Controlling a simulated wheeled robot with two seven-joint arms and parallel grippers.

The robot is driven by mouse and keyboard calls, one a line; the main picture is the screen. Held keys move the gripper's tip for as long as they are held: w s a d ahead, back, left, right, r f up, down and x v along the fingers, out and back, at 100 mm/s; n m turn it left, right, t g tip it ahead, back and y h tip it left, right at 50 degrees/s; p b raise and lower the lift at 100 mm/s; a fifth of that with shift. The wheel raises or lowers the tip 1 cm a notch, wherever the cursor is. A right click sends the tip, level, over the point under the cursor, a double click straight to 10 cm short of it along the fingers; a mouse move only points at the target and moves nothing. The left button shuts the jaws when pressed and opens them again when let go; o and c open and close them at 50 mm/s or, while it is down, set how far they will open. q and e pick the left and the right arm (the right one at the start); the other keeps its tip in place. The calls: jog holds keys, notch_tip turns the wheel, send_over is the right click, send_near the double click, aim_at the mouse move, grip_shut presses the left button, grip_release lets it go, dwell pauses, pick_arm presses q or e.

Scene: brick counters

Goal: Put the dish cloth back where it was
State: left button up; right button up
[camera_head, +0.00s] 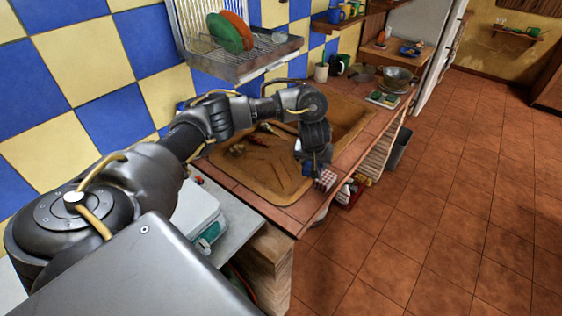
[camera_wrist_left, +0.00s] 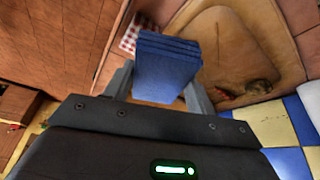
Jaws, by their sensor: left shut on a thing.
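My left gripper (camera_head: 309,158) is over the front edge of the brown sink. It is shut on a blue folded cloth (camera_wrist_left: 165,72), which sits between the two fingers in the left wrist view. Only a small blue part of it (camera_head: 310,166) shows in the head view. A red-and-white checkered cloth (camera_head: 326,180) lies at the counter's front edge, just beyond the blue one. It also shows in the wrist view (camera_wrist_left: 131,35), partly hidden behind the blue cloth. I cannot tell whether the two cloths touch. My right gripper is in neither view.
The sink (camera_head: 262,178) holds several small utensils. A wall dish rack (camera_head: 258,58) with green and orange plates hangs above the counter. A bowl (camera_head: 397,76) and other items stand farther along. Open tiled floor (camera_head: 450,200) lies to the right.

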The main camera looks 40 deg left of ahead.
pick_arm(q)
jog(key=a+f+b, duration=0.2)
jog(key=a, duration=0.1)
jog(key=s+a+f+b, duration=0.1)
jog(key=a+f+b, duration=0.1)
jog(key=a+f, duration=0.1)
jog(key=s+a+f+b, duration=0.1)
jog(key=a+f+b, duration=0.1)
jog(key=a+f, duration=0.1)
jog(key=shift+s+a, duration=0.2)
jog(key=shift+a, duration=0.5)
jog(key=shift+a+f, duration=0.2)
jog(key=shift+a, duration=0.2)
jog(key=shift+s+a+f+b, duration=0.15)
jog(key=shift+a+f+b, duration=0.1)
jog(key=shift+f+b, duration=0.3)
notch_tip(320, 180, down, 2)
jog(key=shift+f+b, duration=0.15)
jog(key=shift+b, duration=0.45)
jog(key=shift+f, duration=0.2)
